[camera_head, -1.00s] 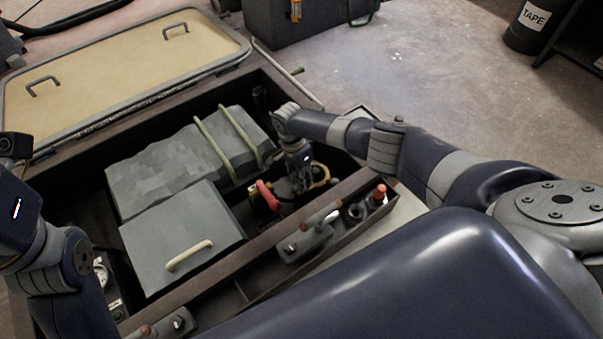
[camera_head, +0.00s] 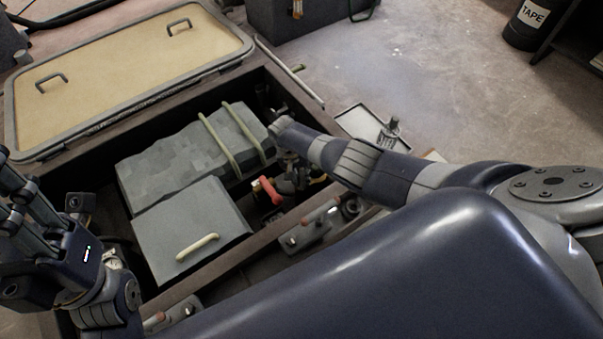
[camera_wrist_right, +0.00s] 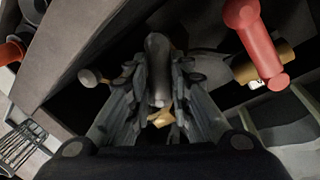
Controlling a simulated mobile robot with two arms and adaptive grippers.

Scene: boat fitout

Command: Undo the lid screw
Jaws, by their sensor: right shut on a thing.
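My right gripper (camera_head: 286,176) reaches down into the open compartment, beside a red-handled valve (camera_head: 268,189). In the right wrist view its two fingers (camera_wrist_right: 158,85) close in around a grey metal cylinder (camera_wrist_right: 158,65), which I take for the lid screw. A thin brass bar with a round grey end sticks out to the left there, and brass shows low between the fingers. The fingers hide much of the held part. The red handle also shows in the wrist view (camera_wrist_right: 256,45). My left gripper (camera_head: 30,235) is at the left edge, away from the compartment; its fingertips are unclear.
Grey blocks with pale straps (camera_head: 190,155) and a pale handle fill much of the compartment. A tan hatch cover (camera_head: 110,75) lies behind it. A tray (camera_head: 355,120) with a grey bottle-like item (camera_head: 390,132) stands right of the compartment. Open floor lies beyond.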

